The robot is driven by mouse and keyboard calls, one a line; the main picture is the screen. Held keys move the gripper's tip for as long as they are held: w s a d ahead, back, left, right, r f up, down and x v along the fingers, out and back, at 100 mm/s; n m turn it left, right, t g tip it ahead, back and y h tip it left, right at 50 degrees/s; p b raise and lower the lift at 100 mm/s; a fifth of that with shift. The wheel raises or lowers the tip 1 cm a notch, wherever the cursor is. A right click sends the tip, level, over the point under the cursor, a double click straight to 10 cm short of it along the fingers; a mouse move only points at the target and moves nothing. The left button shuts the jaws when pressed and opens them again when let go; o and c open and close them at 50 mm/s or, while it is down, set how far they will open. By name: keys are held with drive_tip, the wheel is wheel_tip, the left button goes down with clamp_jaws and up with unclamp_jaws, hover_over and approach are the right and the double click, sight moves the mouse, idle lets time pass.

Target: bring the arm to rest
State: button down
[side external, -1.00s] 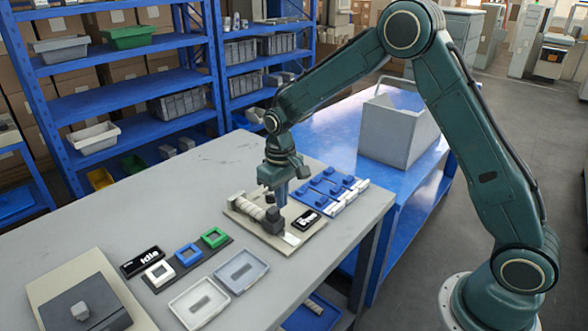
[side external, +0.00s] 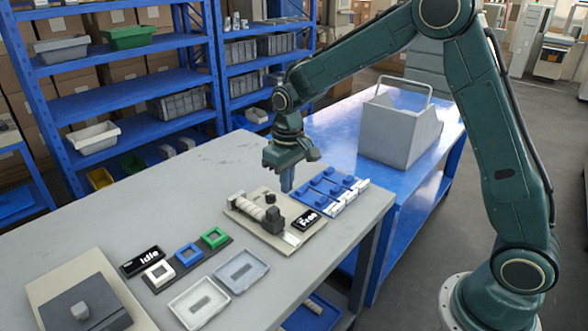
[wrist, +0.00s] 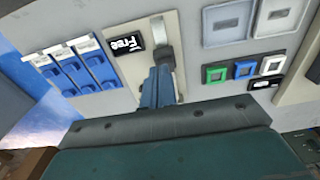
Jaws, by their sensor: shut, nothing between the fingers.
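My gripper (side external: 287,186) is shut and empty, pointing down above the back edge of the beige wrapper board (side external: 292,243). In the wrist view, the closed blue fingers (wrist: 157,92) hang over the same board (wrist: 182,24). The board carries a pale roll (side external: 256,210), a dark block (side external: 274,219) and a black label reading "Free" (side external: 307,221). The label also shows in the wrist view (wrist: 126,43). In that view, my gripper hides part of the board.
A blue rack of modules (side external: 329,191) lies right of the board. White, blue and green frames (side external: 188,254), a black "Idle" label (side external: 142,260) and two shallow trays (side external: 241,270) lie left on the grey table (side external: 100,217). A grey bin (side external: 399,132) stands on the blue bench behind.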

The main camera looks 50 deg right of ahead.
drive_tip(key=s+r+t, duration=0.3)
drive_tip(key=s+r, duration=1)
drive_tip(key=s+d+r+t, duration=0.1)
drive_tip(key=s+r+t, duration=0.1)
drive_tip(key=s, duration=1.3)
drive_tip(key=shift+s+d, duration=0.15)
drive_tip(key=shift+s, duration=0.1)
